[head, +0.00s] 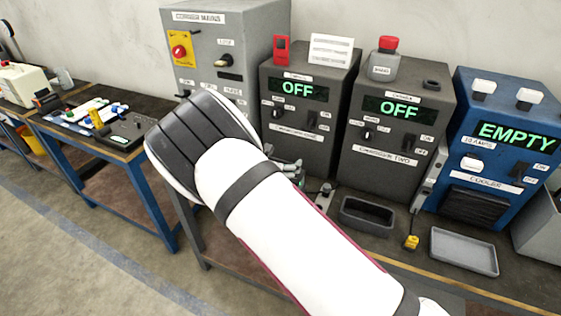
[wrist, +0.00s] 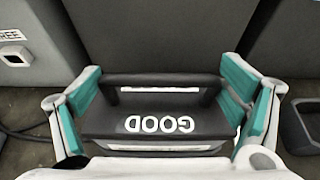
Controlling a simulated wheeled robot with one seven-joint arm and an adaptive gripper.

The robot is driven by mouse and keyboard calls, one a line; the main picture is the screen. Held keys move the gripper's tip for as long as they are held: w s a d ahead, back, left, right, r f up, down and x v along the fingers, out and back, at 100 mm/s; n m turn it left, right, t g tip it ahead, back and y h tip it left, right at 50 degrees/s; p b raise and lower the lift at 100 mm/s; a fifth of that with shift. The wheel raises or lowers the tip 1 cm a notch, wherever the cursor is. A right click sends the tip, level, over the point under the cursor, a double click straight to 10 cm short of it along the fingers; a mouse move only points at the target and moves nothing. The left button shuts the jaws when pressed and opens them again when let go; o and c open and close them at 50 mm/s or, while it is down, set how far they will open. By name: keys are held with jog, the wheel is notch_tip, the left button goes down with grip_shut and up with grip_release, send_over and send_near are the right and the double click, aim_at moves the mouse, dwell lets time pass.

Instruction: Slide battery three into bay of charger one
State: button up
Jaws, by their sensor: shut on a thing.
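My gripper (wrist: 160,100) is shut on a black battery (wrist: 155,124) with a bar handle across its top. Its teal pads press the battery's left and right sides. The battery's face reads GOOD, upside down in the wrist view; no number on it is legible. Charger one (head: 275,82) is the left dark grey box in the head view, with a green OFF display. In the wrist view a dark grey front (wrist: 160,35), likely charger one, stands beyond the battery. My arm hides most of the battery and the charger's lower front in the head view; no bay opening is clear.
Charger two (head: 398,135), also showing OFF, stands to the right, then a blue cooler (head: 500,130) reading EMPTY. A grey mains cabinet (head: 215,50) stands left. A dark tray (head: 366,217), yellow tag (head: 411,242) and grey tray (head: 463,252) lie on the bench front.

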jog(key=shift+w+r, duration=0.1)
jog(key=shift+r, duration=0.05)
jog(key=o, duration=1.7)
jog(key=shift+s+f, duration=0.2)
jog(key=shift+f, duration=0.15)
jog(key=v, duration=1.2)
jog(key=shift+w+r, duration=0.15)
jog(key=shift+r, duration=0.1)
